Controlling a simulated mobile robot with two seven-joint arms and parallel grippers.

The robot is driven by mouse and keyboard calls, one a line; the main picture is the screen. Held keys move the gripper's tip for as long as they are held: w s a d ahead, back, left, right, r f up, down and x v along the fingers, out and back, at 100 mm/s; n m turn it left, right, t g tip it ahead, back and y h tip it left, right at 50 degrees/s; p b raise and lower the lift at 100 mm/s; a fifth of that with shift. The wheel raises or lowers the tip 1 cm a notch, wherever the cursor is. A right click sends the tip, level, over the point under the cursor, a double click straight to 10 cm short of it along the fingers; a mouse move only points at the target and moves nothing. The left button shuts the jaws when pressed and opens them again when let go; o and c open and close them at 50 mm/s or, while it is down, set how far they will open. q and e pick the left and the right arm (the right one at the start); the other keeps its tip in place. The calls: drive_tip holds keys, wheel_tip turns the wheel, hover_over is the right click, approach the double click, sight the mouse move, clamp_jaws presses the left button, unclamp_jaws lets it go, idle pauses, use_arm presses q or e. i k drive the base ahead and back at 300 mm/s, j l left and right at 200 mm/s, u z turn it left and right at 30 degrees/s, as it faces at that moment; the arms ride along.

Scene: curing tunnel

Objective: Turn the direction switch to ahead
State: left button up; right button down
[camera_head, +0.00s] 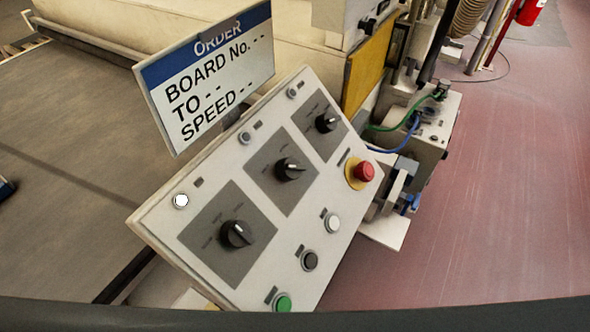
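A tilted white control panel (313,232) fills the middle of the head view. It carries three black rotary switches on grey plates: a near one (236,234), a middle one (289,169) and a far one (326,123). Each knob has a light pointer mark. The small lettering around the knobs is too blurred to read, so I cannot tell which is the direction switch or where it points. Neither of my grippers shows.
An order sign (212,78) reads "BOARD No. - -, TO - -, SPEED - -". The panel also has a red emergency button (364,172), and white (332,223), black (310,260) and green (282,302) buttons. One lamp (181,201) looks bright. Cabled machinery (428,130) stands behind; red floor (480,220) is clear.

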sight(288, 168)
drive_tip(key=l+u, duration=0.1)
drive_tip(key=u, duration=0.25)
drive_tip(key=l+u, duration=0.1)
drive_tip(key=u, duration=0.3)
drive_tip(key=l+u, duration=0.15)
drive_tip(key=u, duration=0.2)
drive_tip(key=l+u, duration=0.3)
drive_tip(key=k+l+u, duration=0.15)
drive_tip(key=l+u, duration=0.2)
drive_tip(key=l, duration=0.15)
drive_tip(key=k+l, duration=0.15)
drive_tip(key=l, duration=0.25)
drive_tip(key=k+l+u, duration=0.15)
drive_tip(key=l, duration=0.3)
drive_tip(key=k+l, duration=0.2)
drive_tip(key=l, duration=0.2)
drive_tip(key=k+l+u, duration=0.1)
drive_tip(key=l, duration=0.25)
drive_tip(key=k, duration=0.1)
